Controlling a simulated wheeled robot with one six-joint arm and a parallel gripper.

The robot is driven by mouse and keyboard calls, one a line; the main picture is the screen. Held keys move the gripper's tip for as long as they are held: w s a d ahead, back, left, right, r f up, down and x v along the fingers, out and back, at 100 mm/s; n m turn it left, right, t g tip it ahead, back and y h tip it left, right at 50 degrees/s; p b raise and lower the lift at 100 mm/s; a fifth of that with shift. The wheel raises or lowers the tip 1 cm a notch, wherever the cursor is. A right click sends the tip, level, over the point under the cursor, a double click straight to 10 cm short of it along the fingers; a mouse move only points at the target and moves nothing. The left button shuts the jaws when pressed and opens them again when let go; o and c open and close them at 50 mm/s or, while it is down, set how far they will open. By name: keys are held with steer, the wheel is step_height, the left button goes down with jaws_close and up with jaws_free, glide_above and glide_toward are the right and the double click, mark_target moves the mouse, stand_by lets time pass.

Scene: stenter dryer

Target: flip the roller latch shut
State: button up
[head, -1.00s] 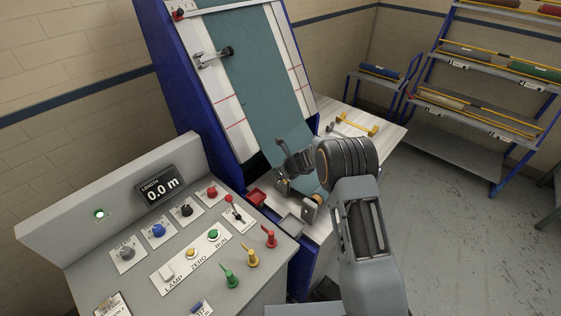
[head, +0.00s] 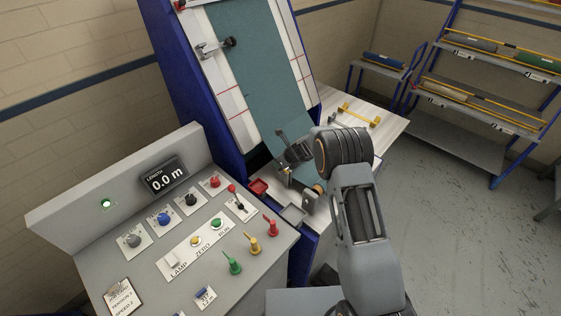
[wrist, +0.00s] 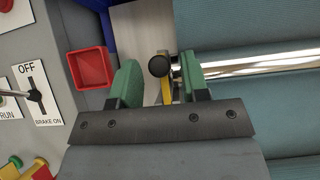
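The roller latch shows in the wrist view as a round black knob (wrist: 159,66) on a yellow and metal lever, beside the end of a shiny roller (wrist: 265,62). In the head view the latch (head: 286,172) is small and partly hidden under my gripper (head: 294,147). In the wrist view my gripper (wrist: 161,82) is open, with its two green fingers apart. The knob appears between the fingers, close to the right one and clear of the left one. I cannot tell whether the right finger touches it or how deep the knob sits.
A red tray (wrist: 92,68) lies left of the fingers. The control console (head: 190,245) with buttons and levers stands at the left. Teal cloth (head: 250,75) runs down the blue-framed machine. Open floor lies at the right.

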steer(key=shift+o, duration=0.3)
steer(key=shift+r, duration=0.15)
steer(key=b+v, duration=0.2)
steer(key=v, duration=1.1)
steer(key=shift+s+d, duration=0.2)
steer(key=shift+s, duration=0.05)
steer(key=shift+r, duration=0.15)
